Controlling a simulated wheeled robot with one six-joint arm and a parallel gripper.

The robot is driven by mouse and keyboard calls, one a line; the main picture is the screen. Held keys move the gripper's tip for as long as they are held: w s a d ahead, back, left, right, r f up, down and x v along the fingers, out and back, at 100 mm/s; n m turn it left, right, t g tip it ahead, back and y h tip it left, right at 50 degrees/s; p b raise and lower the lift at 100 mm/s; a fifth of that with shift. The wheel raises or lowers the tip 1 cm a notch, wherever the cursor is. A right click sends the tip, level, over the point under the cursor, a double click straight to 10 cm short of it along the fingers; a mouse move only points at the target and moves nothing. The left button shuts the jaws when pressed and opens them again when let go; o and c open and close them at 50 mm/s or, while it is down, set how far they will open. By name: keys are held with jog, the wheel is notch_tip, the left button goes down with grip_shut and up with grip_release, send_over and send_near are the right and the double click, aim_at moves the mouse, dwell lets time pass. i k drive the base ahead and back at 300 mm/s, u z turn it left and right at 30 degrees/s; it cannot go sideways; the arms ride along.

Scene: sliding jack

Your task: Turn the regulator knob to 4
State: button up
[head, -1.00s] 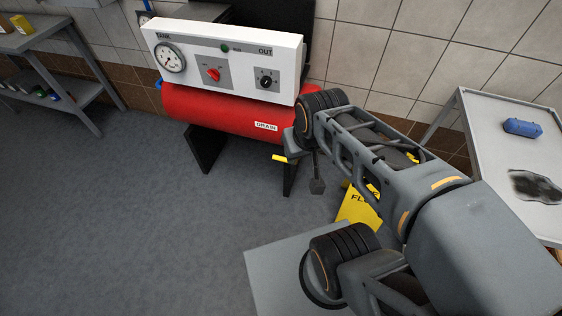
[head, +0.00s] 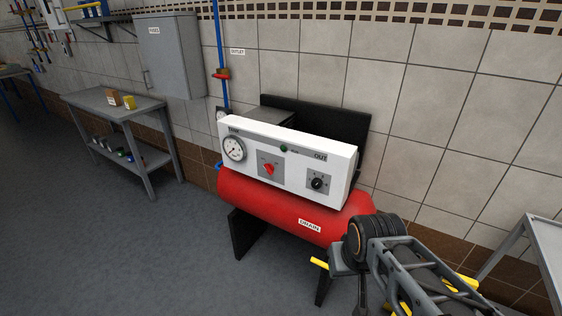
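The black regulator knob (head: 316,183) sits on a grey plate under the word OUT, at the right of the white compressor panel (head: 290,150). Small marks ring the knob, but its numbers and pointer setting are too small to read. My arm reaches in from the lower right, its dark joint in front of the right end of the red tank, below and right of the knob. My gripper's fingers cannot be made out, and nothing of mine touches the knob.
A red switch (head: 268,169) and a round gauge (head: 234,148) share the panel. The red tank (head: 270,205) lies below, with a yellow handle (head: 319,263) under it. A grey bench (head: 115,105) stands left and a pale table (head: 550,250) right. Floor at left is clear.

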aim_at(316, 184)
jog(key=u, duration=0.05)
jog(key=k, duration=0.6)
jog(key=u, duration=0.85)
jog(key=i, duration=1.2)
jog(key=z, duration=0.1)
